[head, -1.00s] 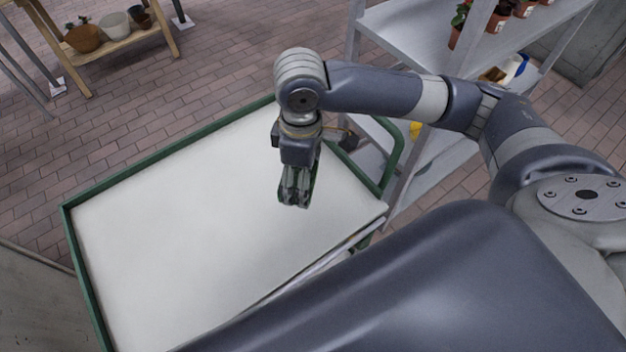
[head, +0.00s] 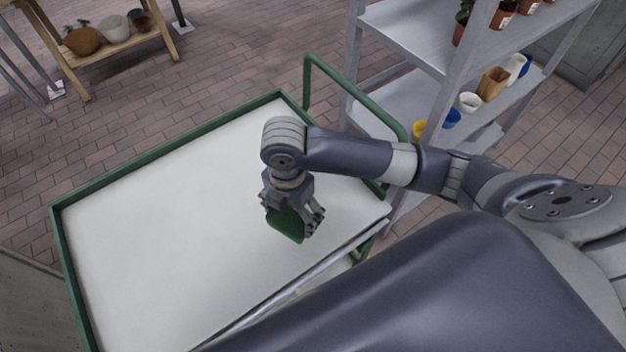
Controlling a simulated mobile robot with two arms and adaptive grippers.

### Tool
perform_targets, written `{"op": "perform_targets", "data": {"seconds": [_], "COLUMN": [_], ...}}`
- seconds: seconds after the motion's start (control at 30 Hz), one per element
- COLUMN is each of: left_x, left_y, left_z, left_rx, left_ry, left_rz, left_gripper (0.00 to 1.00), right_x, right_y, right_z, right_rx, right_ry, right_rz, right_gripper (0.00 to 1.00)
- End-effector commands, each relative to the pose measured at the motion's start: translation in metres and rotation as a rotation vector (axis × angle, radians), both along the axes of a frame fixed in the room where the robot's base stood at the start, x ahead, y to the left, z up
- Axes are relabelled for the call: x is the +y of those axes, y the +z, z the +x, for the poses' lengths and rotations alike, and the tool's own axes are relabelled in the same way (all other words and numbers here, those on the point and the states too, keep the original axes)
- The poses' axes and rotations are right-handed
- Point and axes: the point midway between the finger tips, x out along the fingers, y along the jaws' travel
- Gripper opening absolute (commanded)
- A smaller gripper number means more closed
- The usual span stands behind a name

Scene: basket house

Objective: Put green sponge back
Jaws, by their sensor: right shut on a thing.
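The green sponge (head: 286,225) is in my right gripper (head: 298,228), low over the white top of the green-framed cart (head: 150,240). The gripper is shut on the sponge and points down. Its fingers hide part of the sponge. I cannot tell whether the sponge touches the cart top. My left gripper is not in view.
A grey metal shelf (head: 400,35) stands behind and right of the cart, with pots and cups on it. The cart's green handle (head: 350,85) rises near the shelf. A wooden rack (head: 115,50) with bowls is at the back left. The cart top is otherwise clear.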

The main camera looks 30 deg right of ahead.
Motion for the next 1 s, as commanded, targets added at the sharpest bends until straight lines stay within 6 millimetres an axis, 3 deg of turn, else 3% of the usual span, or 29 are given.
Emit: {"op": "perform_targets", "data": {"seconds": [0.17,0.63,1.0], "left_x": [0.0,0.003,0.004], "left_y": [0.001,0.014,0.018], "left_z": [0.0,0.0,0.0], "left_rx": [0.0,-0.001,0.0], "left_ry": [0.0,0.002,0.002], "left_rz": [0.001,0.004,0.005], "left_gripper": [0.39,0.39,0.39], "right_x": [-0.01,-0.094,-0.115], "right_y": [-0.004,-0.014,-0.023], "right_z": [0.009,0.09,0.111], "right_rx": [0.0,0.001,0.004], "right_ry": [0.029,0.027,0.03], "right_rz": [-0.004,-0.003,0.0], "right_gripper": [0.56,0.56,0.56]}}
